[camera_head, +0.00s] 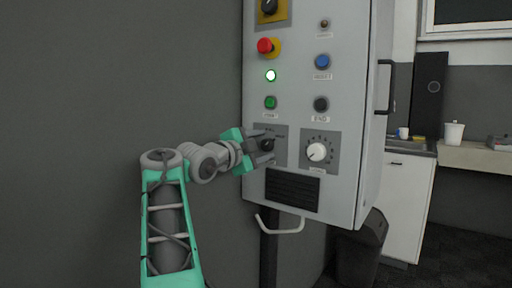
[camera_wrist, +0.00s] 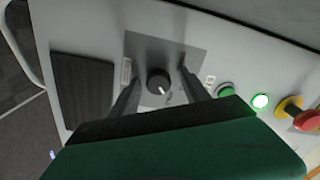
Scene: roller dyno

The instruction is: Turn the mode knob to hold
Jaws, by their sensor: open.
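The black mode knob (camera_head: 267,145) sits on a dark grey plate at the lower left of the grey control cabinet (camera_head: 345,100). In the wrist view the knob (camera_wrist: 158,82) is round, and its white pointer mark faces down and slightly right. My gripper (camera_head: 270,148) is at the plate with its fingers open. In the wrist view its two dark fingers (camera_wrist: 159,80) stand on either side of the knob, with a gap on both sides. The knob's position labels are too small or partly hidden to read.
A white dial knob (camera_head: 317,152) is right of the mode knob. Above are a green button (camera_head: 270,102), a lit lamp (camera_head: 271,76) and a red emergency stop (camera_head: 265,45). A black vent (camera_head: 293,190) and a bar handle (camera_head: 280,224) are below.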

